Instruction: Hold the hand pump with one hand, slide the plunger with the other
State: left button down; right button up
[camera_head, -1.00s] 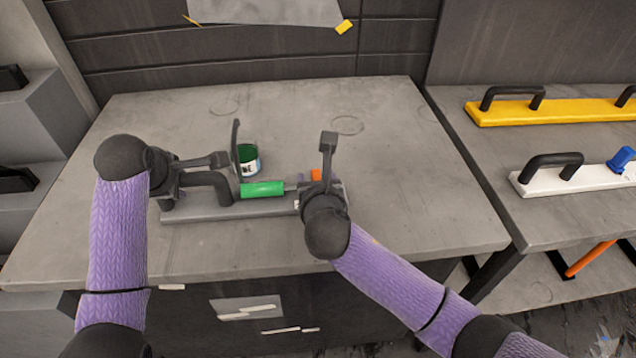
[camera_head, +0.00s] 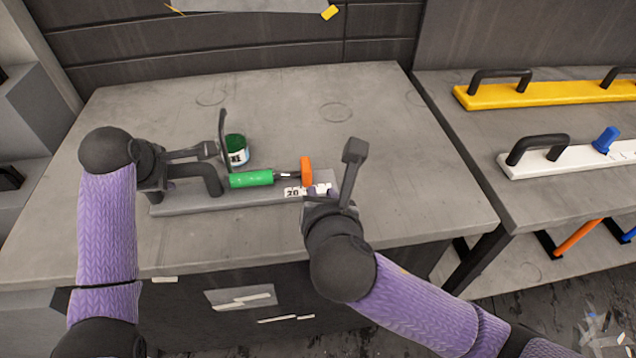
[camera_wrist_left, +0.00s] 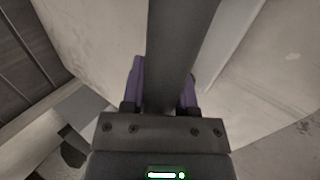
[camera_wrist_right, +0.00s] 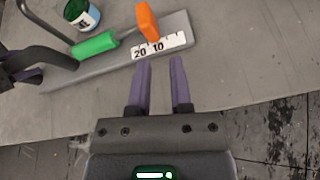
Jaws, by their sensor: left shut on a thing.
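The hand pump has a flat grey base (camera_head: 215,202), a green cylinder (camera_head: 251,179), a black handle (camera_head: 207,178) and a plunger with an orange end (camera_head: 306,171). It lies on the workbench. My left gripper (camera_head: 180,172) is shut on the black handle; its dark bar (camera_wrist_left: 175,55) passes between the fingers in the left wrist view. My right gripper (camera_head: 335,185) is at the pump's right end. In the right wrist view its fingers (camera_wrist_right: 160,85) are apart and empty, just short of the base's white number label (camera_wrist_right: 158,46). The orange end (camera_wrist_right: 147,22) stands beyond them.
A green-topped can (camera_head: 236,150) stands behind the pump. The workbench (camera_head: 420,180) is bare to the right. A second bench holds a yellow bar (camera_head: 545,94) and a white bar (camera_head: 570,165) with black handles.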

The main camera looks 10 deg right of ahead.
aim_at(306, 172)
jog(key=w+d+m+g, duration=0.1)
jog(key=m, duration=0.2)
jog(key=w+d+f+m+g, duration=0.1)
jog(key=d+m, duration=0.1)
jog(key=m, duration=0.1)
jog(key=w+d+m+g, duration=0.1)
jog(key=d+m, duration=0.1)
jog(key=m, duration=0.2)
jog(key=shift+w+f, duration=0.2)
jog(key=shift+w, duration=0.05)
grip_shut()
jog(key=m, duration=0.2)
jog(key=d+m+g, duration=0.1)
jog(key=w+d+m, duration=0.1)
jog(key=m, duration=0.1)
jog(key=shift+w+d+r+m+g, duration=0.1)
jog(key=shift+d+r+m+g, duration=0.05)
jog(key=shift+m+g, duration=0.2)
jog(key=d+r+m+g+y, duration=0.3)
jog(key=r+m+y, duration=0.35)
jog(key=m, duration=1.05)
jog(key=shift+n, duration=0.25)
jog(key=x, duration=1)
jog(key=shift+w+d, duration=0.15)
jog(key=shift+d, duration=0.05)
jog(key=a, duration=0.3)
jog(key=shift+a+r, duration=0.1)
jog(key=shift+a, duration=0.35)
